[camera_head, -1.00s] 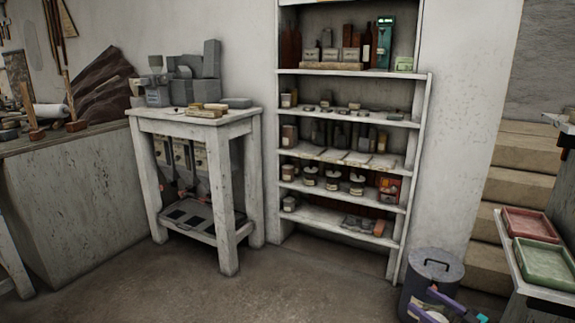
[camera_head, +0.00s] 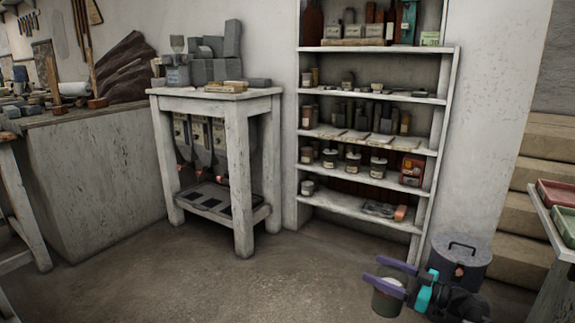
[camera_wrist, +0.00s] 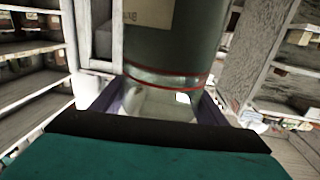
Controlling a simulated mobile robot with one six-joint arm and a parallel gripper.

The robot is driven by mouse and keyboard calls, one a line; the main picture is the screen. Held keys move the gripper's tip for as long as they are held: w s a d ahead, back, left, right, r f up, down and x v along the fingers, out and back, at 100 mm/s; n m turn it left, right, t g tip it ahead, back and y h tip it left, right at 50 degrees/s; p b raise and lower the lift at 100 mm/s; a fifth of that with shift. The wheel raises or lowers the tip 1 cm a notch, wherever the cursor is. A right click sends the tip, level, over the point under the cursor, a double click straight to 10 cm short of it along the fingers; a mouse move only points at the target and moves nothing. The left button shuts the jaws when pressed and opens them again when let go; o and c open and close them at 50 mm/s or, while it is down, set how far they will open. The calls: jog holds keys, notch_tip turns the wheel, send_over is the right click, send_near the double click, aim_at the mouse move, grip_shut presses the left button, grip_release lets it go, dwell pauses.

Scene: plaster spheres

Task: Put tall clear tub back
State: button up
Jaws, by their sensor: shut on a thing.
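My gripper (camera_head: 377,274), with purple fingers, is low at the bottom right of the head view. It is shut on the tall clear tub (camera_head: 386,305), which has a pale top and a grey-green look. In the wrist view the tub (camera_wrist: 165,50) fills the top middle, between the purple fingers. A beige label with upside-down lettering and a thin red line around the tub show there. The tub is held in front of the white shelf unit (camera_head: 340,207), apart from it. Part of the tub is hidden by the fingers.
Several lidded jars (camera_head: 378,167) and a red box (camera_head: 412,171) stand on one shelf. A dark lidded bin (camera_head: 462,255) stands behind my arm. A white table (camera_head: 232,96) with grey blocks is left of the shelves. Steps (camera_head: 527,176) are at right. The middle floor is clear.

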jog(key=a, duration=0.1)
jog(key=a+b, duration=0.1)
jog(key=a+g, duration=0.1)
jog(key=shift+w+a+f+n+y, duration=0.25)
jog(key=shift+a+f+n+y, duration=0.05)
jog(key=shift+a+n+y, duration=0.1)
jog(key=shift+d, duration=0.1)
jog(key=a+r+p, duration=0.3)
jog(key=r+p, duration=0.9)
jog(key=p, duration=0.4)
jog(key=a+r+p, duration=0.3)
jog(key=r+p, duration=1)
jog(key=p, duration=0.4)
jog(key=shift+a+r, duration=0.3)
jog(key=shift+a, duration=0.1)
